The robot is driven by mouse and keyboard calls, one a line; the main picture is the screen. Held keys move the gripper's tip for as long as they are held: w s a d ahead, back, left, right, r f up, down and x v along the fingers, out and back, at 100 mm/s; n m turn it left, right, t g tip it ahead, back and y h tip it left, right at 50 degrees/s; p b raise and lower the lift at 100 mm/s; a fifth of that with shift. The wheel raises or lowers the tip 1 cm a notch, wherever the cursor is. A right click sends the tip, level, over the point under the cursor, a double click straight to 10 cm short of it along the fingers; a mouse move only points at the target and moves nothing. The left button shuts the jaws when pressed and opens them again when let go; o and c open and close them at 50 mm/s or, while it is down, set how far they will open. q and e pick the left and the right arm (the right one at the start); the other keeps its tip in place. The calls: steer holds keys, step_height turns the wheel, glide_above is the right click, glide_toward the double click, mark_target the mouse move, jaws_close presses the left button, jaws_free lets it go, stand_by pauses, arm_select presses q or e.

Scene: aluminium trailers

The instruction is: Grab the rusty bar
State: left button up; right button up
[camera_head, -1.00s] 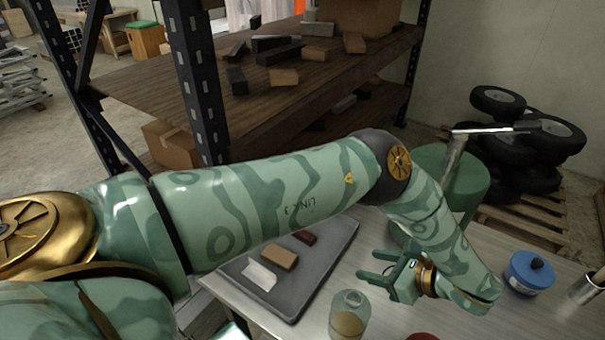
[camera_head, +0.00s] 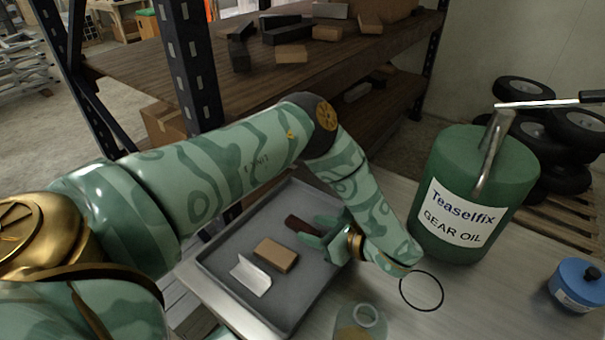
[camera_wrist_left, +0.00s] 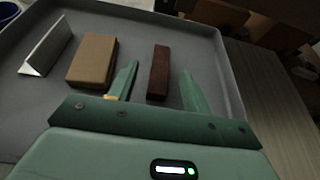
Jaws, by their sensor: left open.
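The rusty bar (camera_head: 302,226) is a short dark red-brown block lying on the grey tray (camera_head: 225,260). In the left wrist view the rusty bar (camera_wrist_left: 158,72) lies between the two fingers of my open left gripper (camera_wrist_left: 158,88), with a gap on each side. In the head view my left gripper (camera_head: 314,233) reaches over the tray from the right, its fingers at the bar. The fingers partly hide the bar's right end there. My right gripper is not in view.
A tan block (camera_head: 276,254) and a silver angle piece (camera_head: 251,274) lie on the tray beside the bar. A green gear oil can (camera_head: 478,190), a glass jar (camera_head: 360,325) and a blue pot (camera_head: 577,285) stand on the table. A shelf (camera_head: 150,62) holds several blocks behind.

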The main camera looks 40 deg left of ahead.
mark_target(297, 222)
arm_select(q)
steer(key=b+x, duration=0.1)
steer(key=x, duration=0.4)
steer(key=shift+a, duration=0.45)
jaws_close()
